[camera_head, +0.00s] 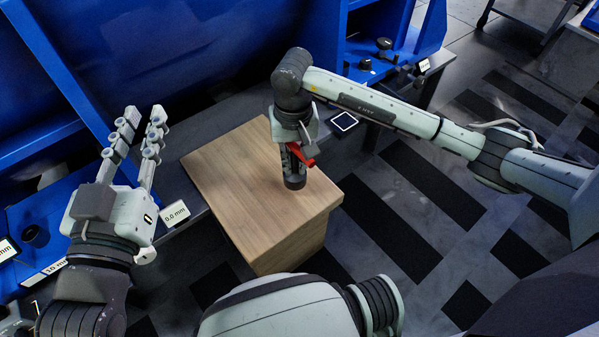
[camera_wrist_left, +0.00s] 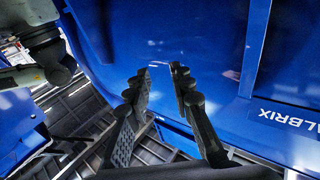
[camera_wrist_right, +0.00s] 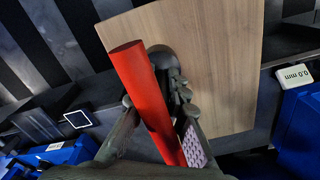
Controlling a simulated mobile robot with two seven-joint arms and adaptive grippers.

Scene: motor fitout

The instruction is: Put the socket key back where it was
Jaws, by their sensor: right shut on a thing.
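The socket key, with a red handle (camera_head: 309,161) and a dark cylindrical body, is upright under my right gripper (camera_head: 291,143) in the head view. My right gripper is shut on it. Its lower end is at the wooden block top (camera_head: 230,165); I cannot tell whether it touches. In the right wrist view the red handle (camera_wrist_right: 143,88) runs across between the fingers and hides part of them. My left gripper (camera_head: 143,115) is open and empty, raised left of the wooden block; its fingers also show apart in the left wrist view (camera_wrist_left: 160,78).
A blue rack (camera_head: 180,50) stands behind, with dark round parts (camera_head: 384,43) on its right section. A black square pad (camera_head: 343,121) lies right of the wooden block. A "0.0 mm" label (camera_head: 175,213) sits left of it. The block's top is otherwise clear.

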